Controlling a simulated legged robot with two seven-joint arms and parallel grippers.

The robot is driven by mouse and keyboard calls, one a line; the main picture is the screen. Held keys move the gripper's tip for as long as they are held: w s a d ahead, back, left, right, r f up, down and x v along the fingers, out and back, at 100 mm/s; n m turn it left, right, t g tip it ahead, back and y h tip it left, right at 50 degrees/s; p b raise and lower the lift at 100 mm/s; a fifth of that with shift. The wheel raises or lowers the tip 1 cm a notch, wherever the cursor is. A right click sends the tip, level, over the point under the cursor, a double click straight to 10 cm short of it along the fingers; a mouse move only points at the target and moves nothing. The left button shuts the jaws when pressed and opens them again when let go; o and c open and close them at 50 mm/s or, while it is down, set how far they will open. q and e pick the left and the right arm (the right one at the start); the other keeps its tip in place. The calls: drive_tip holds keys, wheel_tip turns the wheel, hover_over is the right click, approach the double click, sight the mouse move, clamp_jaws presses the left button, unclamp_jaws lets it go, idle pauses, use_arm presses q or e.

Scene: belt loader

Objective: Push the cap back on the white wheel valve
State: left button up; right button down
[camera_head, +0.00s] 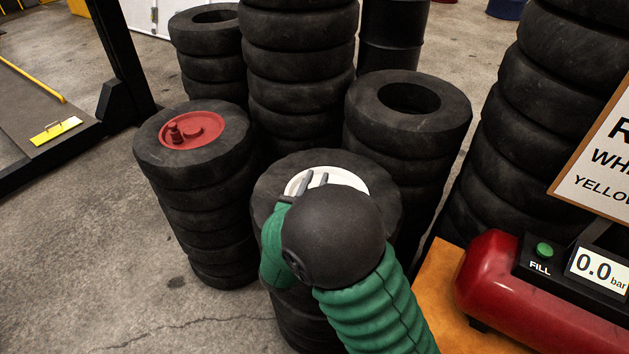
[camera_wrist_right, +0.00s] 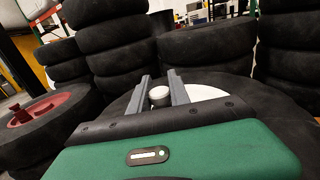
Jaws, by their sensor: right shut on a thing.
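The white wheel (camera_head: 348,171) lies flat in the top tyre of the front middle stack. It also shows in the wrist view (camera_wrist_right: 207,92). My right gripper (camera_head: 317,179) reaches over it, its two grey fingers above the wheel and the wrist hiding the near part. My left gripper is not in view.
A red wheel (camera_head: 193,130) with a red knob lies on the tyre stack to the left. Tall tyre stacks (camera_head: 300,60) crowd behind. A red compressor (camera_head: 490,280) with a green FILL button (camera_head: 544,250) and a display reading 0.0 bar (camera_head: 597,267) stands at the right.

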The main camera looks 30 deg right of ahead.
drive_tip(key=shift+f+b, duration=1)
drive_tip(key=shift+f, duration=0.25)
idle(0.3)
drive_tip(key=shift+r+p, duration=0.1)
drive_tip(key=shift+p, duration=0.2)
drive_tip(key=shift+r, duration=0.1)
drive_tip(key=shift+f, duration=0.25)
idle(0.6)
idle(0.4)
drive_tip(key=shift+r, duration=0.15)
drive_tip(key=shift+r+p, duration=0.1)
drive_tip(key=shift+p, duration=0.25)
drive_tip(key=shift+f, duration=0.25)
idle(0.5)
